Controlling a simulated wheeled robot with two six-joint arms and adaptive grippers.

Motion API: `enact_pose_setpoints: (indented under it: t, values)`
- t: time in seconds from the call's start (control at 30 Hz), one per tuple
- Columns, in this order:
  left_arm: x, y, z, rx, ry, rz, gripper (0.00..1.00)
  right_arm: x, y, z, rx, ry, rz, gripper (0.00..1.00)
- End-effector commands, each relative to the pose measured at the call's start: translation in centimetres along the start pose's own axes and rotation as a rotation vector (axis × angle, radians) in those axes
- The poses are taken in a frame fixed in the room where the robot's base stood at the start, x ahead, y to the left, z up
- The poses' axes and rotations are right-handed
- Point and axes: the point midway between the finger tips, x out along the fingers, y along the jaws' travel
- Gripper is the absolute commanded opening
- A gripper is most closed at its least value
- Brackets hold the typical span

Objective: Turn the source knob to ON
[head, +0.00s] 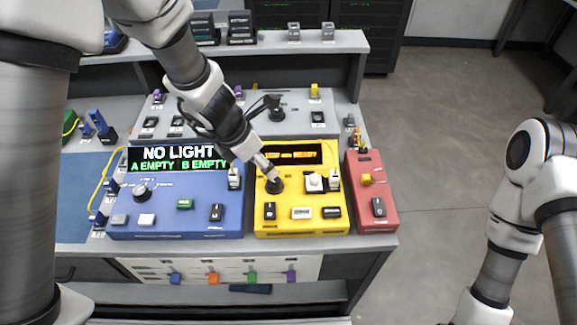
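A yellow box (285,224) stands on the bench between a blue box and a red box. A black round knob (274,187) sits on its upper left part, and its markings are too small to read. My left gripper (268,172) comes down from the upper left with its narrow tip at the top of this knob. The tip looks in contact, but its fingers are too small to tell whether they grip the knob. The arm partly covers the yellow box's dark display (300,153). My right gripper is out of view; only arm links show at the right.
The blue box (180,228) shows "NO LIGHT, A EMPTY, B EMPTY" and carries a dial (141,191). The red box (372,205) is at the bench's right end. Small switches (302,213) stand close below the knob. Behind is a grey shelf (335,95) with small parts. Floor at right is clear.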

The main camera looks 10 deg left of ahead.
Motion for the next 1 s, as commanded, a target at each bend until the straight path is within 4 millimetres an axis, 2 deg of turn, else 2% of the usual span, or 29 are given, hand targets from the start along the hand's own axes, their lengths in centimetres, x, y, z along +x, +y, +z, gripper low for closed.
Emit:
enact_pose_setpoints:
  t: [0.3, 0.4, 0.7, 0.73, 0.83, 0.9, 1.0]
  values:
    - [5.8, 0.0, -0.3, 0.003, 0.005, 0.000, 0.62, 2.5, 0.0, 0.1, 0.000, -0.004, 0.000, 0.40]
    - [7.1, 0.0, -0.3, 0.003, 0.005, 0.000, 0.62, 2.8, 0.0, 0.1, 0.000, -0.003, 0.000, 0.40]
    - [7.6, 0.0, -0.2, 0.005, 0.004, 0.001, 0.62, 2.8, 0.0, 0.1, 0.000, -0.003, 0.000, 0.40]
    - [7.6, 0.0, -0.2, 0.005, 0.004, 0.001, 0.54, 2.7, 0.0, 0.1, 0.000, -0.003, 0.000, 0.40]
    - [7.6, 0.0, -0.2, 0.005, 0.004, 0.001, 0.19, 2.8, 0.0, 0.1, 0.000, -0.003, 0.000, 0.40]
    - [7.6, 0.0, -0.2, 0.005, 0.005, 0.000, 0.01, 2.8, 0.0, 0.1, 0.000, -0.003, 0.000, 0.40]
    - [7.6, 0.0, -0.2, 0.005, 0.005, 0.000, 0.01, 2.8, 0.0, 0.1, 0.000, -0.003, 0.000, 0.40]
